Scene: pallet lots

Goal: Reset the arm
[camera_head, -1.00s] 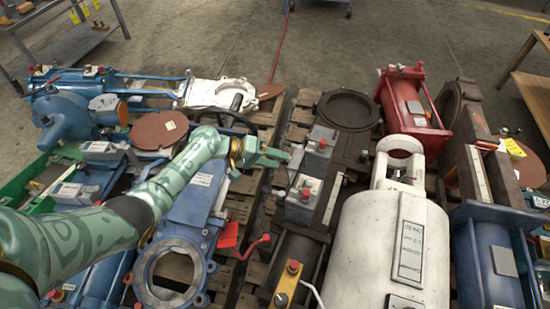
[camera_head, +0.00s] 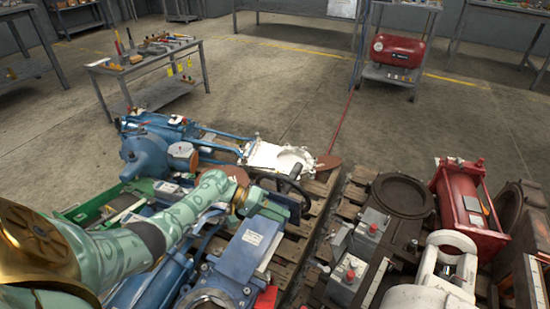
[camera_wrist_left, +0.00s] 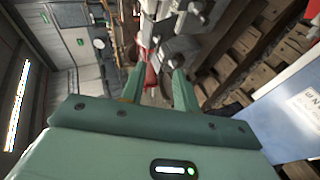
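My left arm comes in from the left in the head view, green-patterned, with its left gripper (camera_head: 286,210) held above the blue valve parts. In the left wrist view the two green fingers of the left gripper (camera_wrist_left: 157,88) stand apart with nothing between them, so it is open and empty. Grey metal parts and a red spot show beyond the fingertips there. I cannot tell whether the gripper touches anything below it. My right arm and gripper are not in view.
Pallets (camera_head: 315,215) with blue valves (camera_head: 145,157), a white valve (camera_head: 275,158), a red cylinder (camera_head: 468,207) and dark castings (camera_head: 402,195) crowd the front. A tool table (camera_head: 150,62) and a cart with a red tank (camera_head: 398,50) stand behind. The floor between is clear.

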